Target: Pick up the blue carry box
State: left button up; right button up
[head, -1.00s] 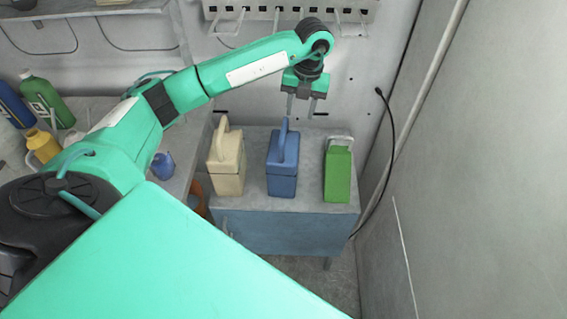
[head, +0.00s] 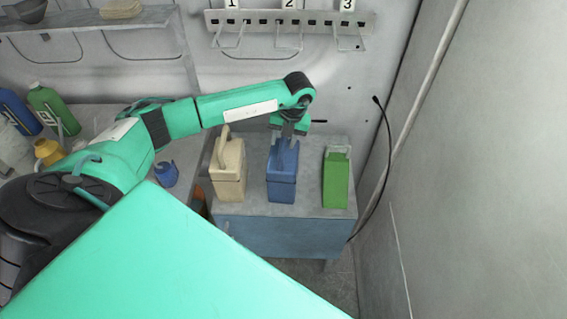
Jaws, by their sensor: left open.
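The blue carry box (head: 282,179) stands upright on the grey top of a low cabinet, between a cream box and a green box. Its blue handle rises from its top. My left gripper (head: 288,142) is open and points down right at the handle of the blue box. The fingers overlap the handle in the picture, and I cannot tell whether they touch it. The box rests on the cabinet. My right gripper is not in view.
The cream box (head: 228,170) stands close on the left and the green box (head: 336,179) on the right. The cabinet (head: 280,236) has a bare strip at its front. A hook rail (head: 290,22) hangs on the wall behind. A black cable (head: 388,135) hangs at the right.

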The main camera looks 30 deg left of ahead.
pick_arm(q)
jog(key=shift+a+f, duration=0.2)
jog(key=shift+f, duration=0.9)
grip_shut()
jog(key=shift+r, duration=0.1)
dwell(0.5)
